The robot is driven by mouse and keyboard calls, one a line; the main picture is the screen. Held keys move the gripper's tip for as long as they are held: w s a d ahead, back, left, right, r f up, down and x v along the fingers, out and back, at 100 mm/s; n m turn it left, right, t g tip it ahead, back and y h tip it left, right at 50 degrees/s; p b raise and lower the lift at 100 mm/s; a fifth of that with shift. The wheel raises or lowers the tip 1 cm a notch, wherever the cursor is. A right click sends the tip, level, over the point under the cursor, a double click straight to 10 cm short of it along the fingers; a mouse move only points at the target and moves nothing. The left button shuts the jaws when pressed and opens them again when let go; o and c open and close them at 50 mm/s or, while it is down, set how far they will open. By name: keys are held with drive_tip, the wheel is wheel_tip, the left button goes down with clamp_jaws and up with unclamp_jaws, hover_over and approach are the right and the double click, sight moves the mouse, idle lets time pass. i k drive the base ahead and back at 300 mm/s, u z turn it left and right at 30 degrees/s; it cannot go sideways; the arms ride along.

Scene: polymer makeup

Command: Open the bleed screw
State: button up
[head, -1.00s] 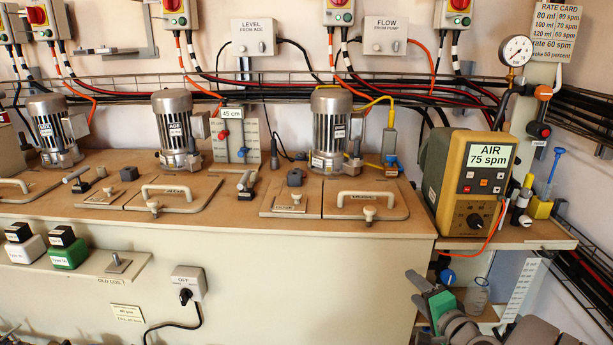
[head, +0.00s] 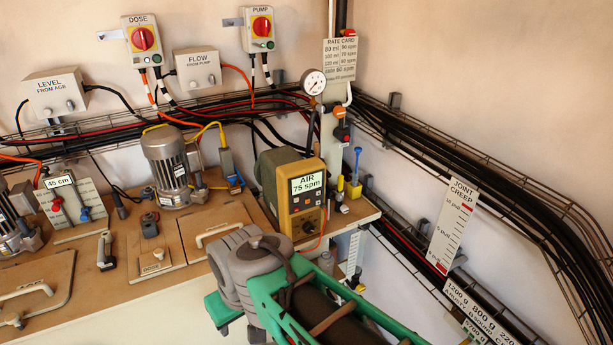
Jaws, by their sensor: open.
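The metering pump (head: 283,203) has a yellow front and a green display reading AIR 75 spm. It stands on the right end of the bench. A dark control knob (head: 306,226) is low on its front. Small fittings (head: 341,197), black and white, sit just right of the pump. I cannot tell which part is the bleed screw; none is labelled so legibly. My arm, grey joint (head: 240,262) and green link (head: 345,318), rises in front of the bench below the pump. I cannot make out my gripper's fingertips.
A pressure gauge (head: 313,82) and valves with orange and red knobs (head: 341,131) stand behind the pump. Cable trays line the wall. A lidded hatch (head: 216,226) lies left of the pump.

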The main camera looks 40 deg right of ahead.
sight(339, 197)
drive_tip(key=z, duration=1.35)
drive_tip(key=k, duration=0.5)
drive_tip(key=u, duration=0.8)
drive_tip(key=i, duration=0.75)
drive_tip(key=u, duration=0.15)
